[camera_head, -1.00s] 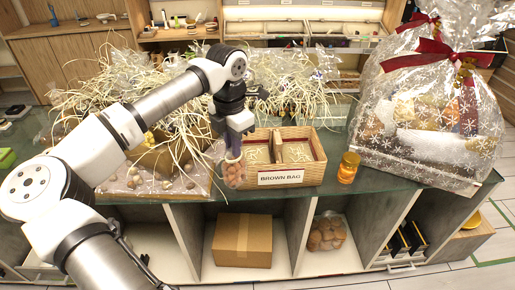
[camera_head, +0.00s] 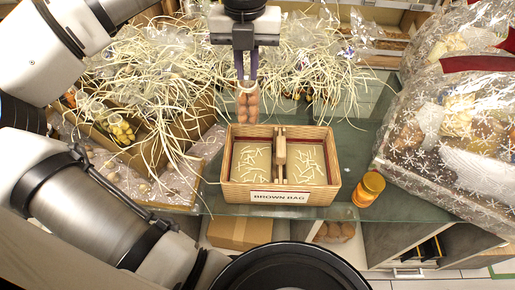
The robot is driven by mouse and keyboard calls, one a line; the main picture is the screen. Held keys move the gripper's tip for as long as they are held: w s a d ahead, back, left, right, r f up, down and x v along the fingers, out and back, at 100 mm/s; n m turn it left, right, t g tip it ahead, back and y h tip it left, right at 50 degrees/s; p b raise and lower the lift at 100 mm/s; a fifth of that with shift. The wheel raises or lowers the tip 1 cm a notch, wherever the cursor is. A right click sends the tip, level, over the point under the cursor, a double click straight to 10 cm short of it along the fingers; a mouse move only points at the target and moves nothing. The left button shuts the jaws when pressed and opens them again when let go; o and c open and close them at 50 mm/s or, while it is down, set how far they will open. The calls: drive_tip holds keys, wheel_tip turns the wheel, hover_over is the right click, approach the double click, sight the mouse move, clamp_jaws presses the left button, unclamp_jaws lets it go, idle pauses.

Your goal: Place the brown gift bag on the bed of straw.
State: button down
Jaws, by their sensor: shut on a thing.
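My gripper (camera_head: 245,72) points down at the top centre, shut on the top of a small bag of round brown items (camera_head: 247,106). The brown bag hangs upright below the fingers. In the picture it appears just above the back rim of a wicker basket (camera_head: 232,190), left of centre, apparently clear of it. The basket carries a "BROWN BAG" label (camera_head: 278,197). A handle divides it into two compartments, with thin straw strands in the left (camera_head: 254,165) and right (camera_head: 307,163). No bag lies in either compartment.
A large wrapped hamper (camera_head: 455,125) fills the right side. Loose straw (camera_head: 165,95) and a filled hamper box (camera_head: 120,130) lie at left.

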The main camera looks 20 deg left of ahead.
sight(249, 119)
drive_tip(key=shift+w+f, duration=0.1)
wheel_tip(249, 119, down, 14)
drive_tip(key=b, duration=0.4)
drive_tip(key=shift+f+b, duration=1.3)
drive_tip(key=shift+f, duration=1.45)
drive_tip(key=shift+f+b, duration=0.25)
drive_tip(key=shift+b, duration=0.1)
drive_tip(key=c, duration=1.5)
unclamp_jaws()
drive_tip(key=shift+r, duration=0.1)
drive_tip(key=shift+o, duration=0.2)
